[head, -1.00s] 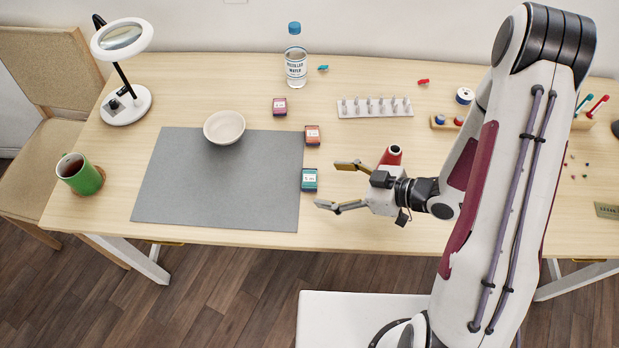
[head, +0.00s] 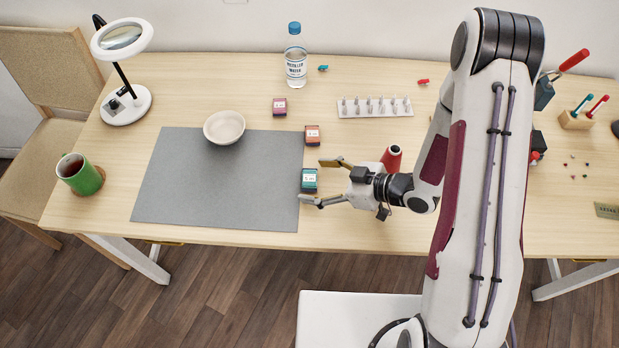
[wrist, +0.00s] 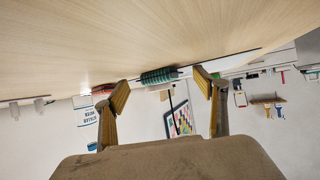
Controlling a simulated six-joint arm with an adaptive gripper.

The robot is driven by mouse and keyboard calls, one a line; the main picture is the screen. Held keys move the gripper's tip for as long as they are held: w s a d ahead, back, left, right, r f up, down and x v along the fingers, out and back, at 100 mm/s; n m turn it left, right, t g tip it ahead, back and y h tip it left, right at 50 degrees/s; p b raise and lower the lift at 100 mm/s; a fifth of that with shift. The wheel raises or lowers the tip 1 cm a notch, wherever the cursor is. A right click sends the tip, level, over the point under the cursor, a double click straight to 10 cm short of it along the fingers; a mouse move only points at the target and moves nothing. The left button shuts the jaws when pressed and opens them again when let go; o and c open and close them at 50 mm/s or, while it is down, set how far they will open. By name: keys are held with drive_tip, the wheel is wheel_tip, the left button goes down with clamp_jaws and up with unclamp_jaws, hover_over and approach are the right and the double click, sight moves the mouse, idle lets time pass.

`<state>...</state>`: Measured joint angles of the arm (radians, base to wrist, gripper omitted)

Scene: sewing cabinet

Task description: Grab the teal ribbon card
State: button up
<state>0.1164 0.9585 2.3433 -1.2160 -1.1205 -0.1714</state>
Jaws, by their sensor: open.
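The teal ribbon card (head: 309,181) lies on the table at the right edge of the grey mat (head: 215,185) in the head view. My gripper (head: 311,181) is open and low over the table, with its two fingertips on either side of the card. In the wrist view the card's teal ribbon (wrist: 160,76) shows ahead, between the two open fingers (wrist: 163,88). Nothing is held. I cannot tell whether a finger touches the card.
An orange card (head: 312,135) lies just behind the teal one, and a maroon card (head: 280,107) lies farther back. A red cone-like spool (head: 392,158) stands close behind my gripper. A white bowl (head: 224,127) sits on the mat.

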drive_tip(key=c, duration=0.9)
drive_tip(key=shift+r, duration=0.2)
drive_tip(key=shift+r, duration=4.8)
drive_tip(key=shift+c, duration=0.2)
